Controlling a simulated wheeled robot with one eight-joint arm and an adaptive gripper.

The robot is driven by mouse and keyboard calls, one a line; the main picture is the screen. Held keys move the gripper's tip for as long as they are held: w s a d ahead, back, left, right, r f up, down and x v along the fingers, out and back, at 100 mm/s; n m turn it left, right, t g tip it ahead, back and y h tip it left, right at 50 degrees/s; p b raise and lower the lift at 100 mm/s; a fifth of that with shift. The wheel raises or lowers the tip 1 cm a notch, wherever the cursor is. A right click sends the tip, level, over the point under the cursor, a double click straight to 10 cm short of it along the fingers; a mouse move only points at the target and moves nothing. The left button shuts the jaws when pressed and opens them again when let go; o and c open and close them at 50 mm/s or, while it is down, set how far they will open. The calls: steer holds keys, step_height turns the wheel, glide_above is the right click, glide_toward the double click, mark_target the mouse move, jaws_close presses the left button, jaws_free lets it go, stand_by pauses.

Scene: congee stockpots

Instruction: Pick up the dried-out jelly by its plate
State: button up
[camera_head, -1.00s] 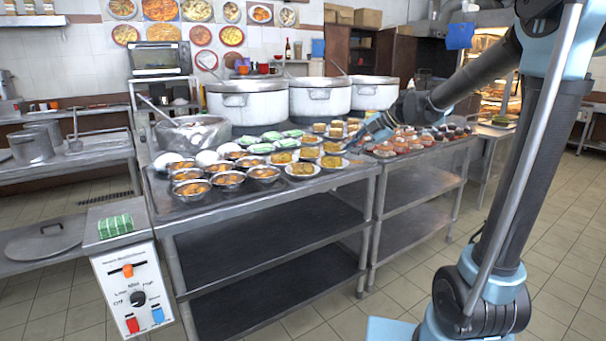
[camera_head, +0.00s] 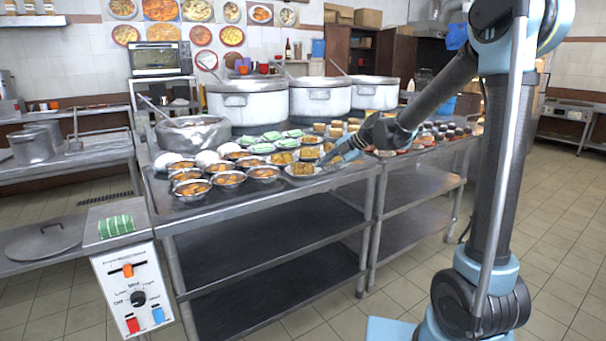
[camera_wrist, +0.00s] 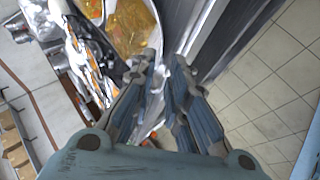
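Several small plates of orange-yellow jelly-like food stand at the front right of the near steel table. The nearest plate (camera_head: 302,170) is by the table's front edge, and I cannot tell from its look whether its jelly is the dried-out one. My gripper (camera_head: 335,161) is low at the table edge, just right of this plate. In the wrist view, an orange jelly on a shiny plate (camera_wrist: 130,28) fills the top, left of my fingertips (camera_wrist: 164,60). The fingers are partly open with a narrow gap, and I see nothing held between them.
Metal bowls of orange food (camera_head: 228,178) and green-topped packs (camera_head: 262,148) crowd the table to the left. Large pots (camera_head: 247,100) stand behind. Dark-topped jars and red food (camera_head: 440,133) are to the right. The floor (camera_head: 420,290) in front is clear.

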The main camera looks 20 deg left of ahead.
mark_target(303, 170)
steer(key=shift+x, duration=2.55)
steer(key=shift+s+a+r, duration=0.1)
steer(key=shift+c, duration=0.4)
jaws_close()
